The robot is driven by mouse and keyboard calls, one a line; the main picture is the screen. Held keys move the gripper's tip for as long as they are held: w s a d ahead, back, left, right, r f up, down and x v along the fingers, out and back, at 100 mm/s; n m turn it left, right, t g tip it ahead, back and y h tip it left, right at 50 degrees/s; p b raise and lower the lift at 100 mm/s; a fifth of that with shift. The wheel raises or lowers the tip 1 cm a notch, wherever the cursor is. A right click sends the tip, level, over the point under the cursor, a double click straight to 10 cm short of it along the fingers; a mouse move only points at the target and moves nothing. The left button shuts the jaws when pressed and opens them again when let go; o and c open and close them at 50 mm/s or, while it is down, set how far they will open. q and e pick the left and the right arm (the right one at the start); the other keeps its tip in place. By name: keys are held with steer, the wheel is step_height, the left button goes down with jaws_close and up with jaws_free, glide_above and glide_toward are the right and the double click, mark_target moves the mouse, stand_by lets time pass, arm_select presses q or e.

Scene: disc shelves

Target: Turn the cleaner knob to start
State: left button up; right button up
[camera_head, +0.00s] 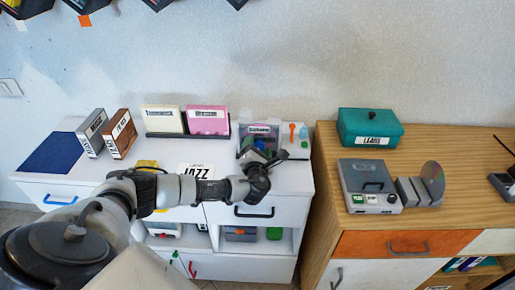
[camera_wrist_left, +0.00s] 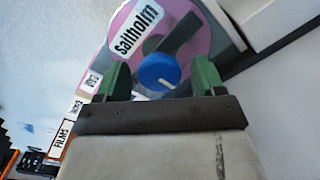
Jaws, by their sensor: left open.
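The cleaner appears to be the grey box with a clear front and a white label (camera_head: 262,129) at the back right of the white cabinet; its label is too small to read surely. In the left wrist view a round blue knob (camera_wrist_left: 158,72) with a white line shows, with a pink disc labelled "saltholm" (camera_wrist_left: 140,28) behind it. My left gripper (camera_head: 272,160) is in front of the box and hides part of it. In the wrist view its green fingers (camera_wrist_left: 162,82) are open, one on each side of the knob; contact cannot be told. My right gripper is out of view.
Pink and cream cases (camera_head: 207,121) stand in a rack left of the box. Grey and brown boxes (camera_head: 122,134) stand further left. On the wooden cabinet are a teal box (camera_head: 370,128) and a grey device (camera_head: 368,180) beside a disc (camera_head: 432,180).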

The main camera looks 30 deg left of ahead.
arm_select(q)
steer(key=c, duration=0.9)
steer(key=shift+c, duration=0.2)
